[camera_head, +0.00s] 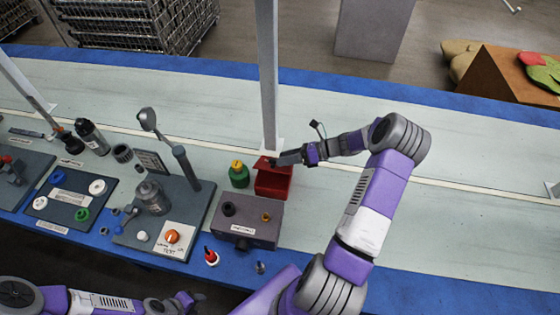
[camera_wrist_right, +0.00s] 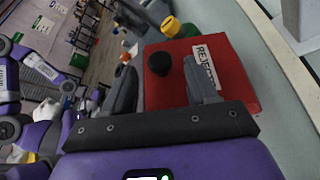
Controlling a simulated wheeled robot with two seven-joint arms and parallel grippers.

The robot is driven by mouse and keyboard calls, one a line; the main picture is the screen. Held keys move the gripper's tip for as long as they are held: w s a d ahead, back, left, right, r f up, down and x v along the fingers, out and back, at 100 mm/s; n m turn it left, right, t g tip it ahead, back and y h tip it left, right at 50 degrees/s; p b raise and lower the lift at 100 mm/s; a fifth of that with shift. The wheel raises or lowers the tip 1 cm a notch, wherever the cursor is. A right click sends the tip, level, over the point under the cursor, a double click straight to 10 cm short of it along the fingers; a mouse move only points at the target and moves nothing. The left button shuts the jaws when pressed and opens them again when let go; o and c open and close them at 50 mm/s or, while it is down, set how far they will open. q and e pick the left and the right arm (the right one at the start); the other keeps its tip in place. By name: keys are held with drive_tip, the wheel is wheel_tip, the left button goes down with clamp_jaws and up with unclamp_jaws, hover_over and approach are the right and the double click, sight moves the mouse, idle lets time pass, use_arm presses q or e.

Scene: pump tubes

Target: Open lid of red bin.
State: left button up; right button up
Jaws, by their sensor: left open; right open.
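My right gripper (camera_head: 282,160) is open at the lid. In the wrist view its fingers (camera_wrist_right: 161,84) point at the lid, with the knob seen between them; contact cannot be told. In the head view the gripper hides part of the lid. My left gripper (camera_head: 190,299) is low at the front edge, open, away from the bin.
A green container with a yellow top (camera_head: 239,174) stands close left of the bin. A grey box (camera_head: 245,222) with knobs is in front of it. A tall metal post (camera_head: 268,80) rises just behind. The pale bench to the right (camera_head: 480,210) is clear.

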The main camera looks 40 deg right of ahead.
drive_tip(key=shift+x, duration=1.15)
drive_tip(key=shift+c, duration=0.2)
clamp_jaws()
